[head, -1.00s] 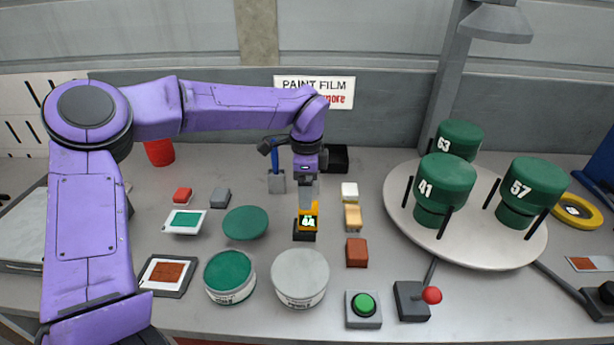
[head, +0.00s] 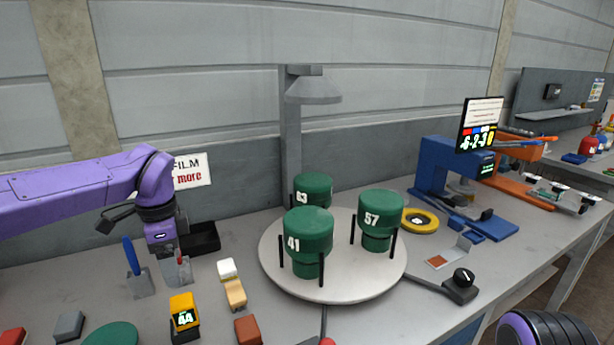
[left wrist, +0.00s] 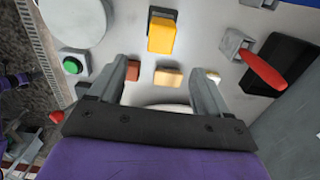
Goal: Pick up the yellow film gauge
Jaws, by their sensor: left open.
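The yellow film gauge (head: 184,310) stands on the bench at the lower left of the head view, with a lit display and a dark base. My right gripper is not seen.
A brown-red block (head: 248,331), a tan block (head: 235,294) and a white block (head: 227,268) stand right of the gauge. A black tray (head: 203,238) and a blue-handled scraper (head: 134,262) are behind. A turntable (head: 345,285) carries three green cans. A red-handled scraper (left wrist: 262,68) is near.

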